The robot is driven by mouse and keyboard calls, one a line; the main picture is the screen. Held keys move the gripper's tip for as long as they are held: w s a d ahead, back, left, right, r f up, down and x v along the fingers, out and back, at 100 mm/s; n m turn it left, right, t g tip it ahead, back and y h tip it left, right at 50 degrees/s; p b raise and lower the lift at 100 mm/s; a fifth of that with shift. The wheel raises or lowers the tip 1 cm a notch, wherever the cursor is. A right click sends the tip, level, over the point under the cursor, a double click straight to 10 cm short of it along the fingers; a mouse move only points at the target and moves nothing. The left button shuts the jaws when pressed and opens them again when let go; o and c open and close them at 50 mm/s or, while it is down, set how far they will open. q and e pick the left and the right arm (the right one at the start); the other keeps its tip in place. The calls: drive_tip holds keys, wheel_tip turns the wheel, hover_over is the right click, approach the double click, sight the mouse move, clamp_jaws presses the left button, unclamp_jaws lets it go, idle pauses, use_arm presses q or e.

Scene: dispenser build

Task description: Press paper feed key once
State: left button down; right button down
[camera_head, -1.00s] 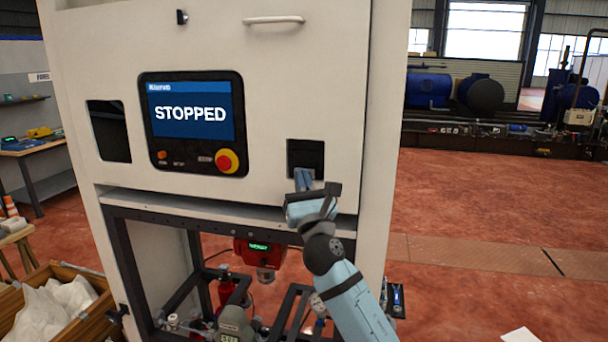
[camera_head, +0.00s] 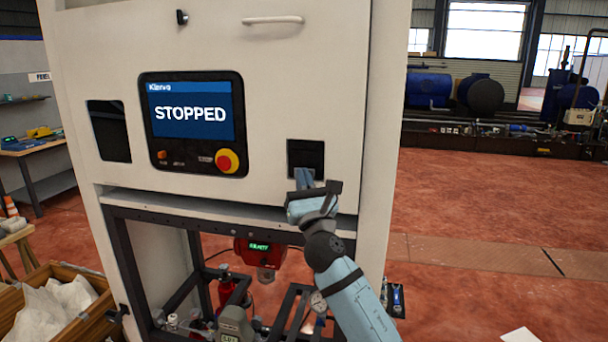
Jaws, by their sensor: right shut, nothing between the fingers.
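The white dispenser cabinet (camera_head: 285,90) fills the left and middle of the head view. Its control panel (camera_head: 194,162) has a screen (camera_head: 190,117) reading "STOPPED" and a red and yellow stop button (camera_head: 227,161). A small dark recessed unit (camera_head: 306,155) sits in the cabinet front, right of the panel. My right gripper (camera_head: 304,176) is shut and empty, its fingertips at the lower edge of this unit. The fingers hide part of it; I cannot make out a feed key or tell whether they touch. My left gripper is not in view.
A handle (camera_head: 273,20) juts from the cabinet's upper front. Below is a dark frame with a red device (camera_head: 262,250). A wooden crate (camera_head: 97,322) with white contents stands at lower left. Open red floor (camera_head: 490,200) lies to the right.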

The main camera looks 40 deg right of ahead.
drive_tip(key=shift+w+d, duration=0.2)
drive_tip(key=shift+d, duration=0.1)
idle(0.4)
drive_tip(key=shift+a, duration=0.1)
drive_tip(key=shift+s+a, duration=0.5)
drive_tip(key=shift+a, duration=0.05)
idle(0.3)
drive_tip(key=s+a+p, duration=0.1)
drive_tip(key=s+a, duration=0.2)
drive_tip(key=shift+s+a, duration=0.15)
drive_tip(key=shift+a, duration=0.25)
idle(0.7)
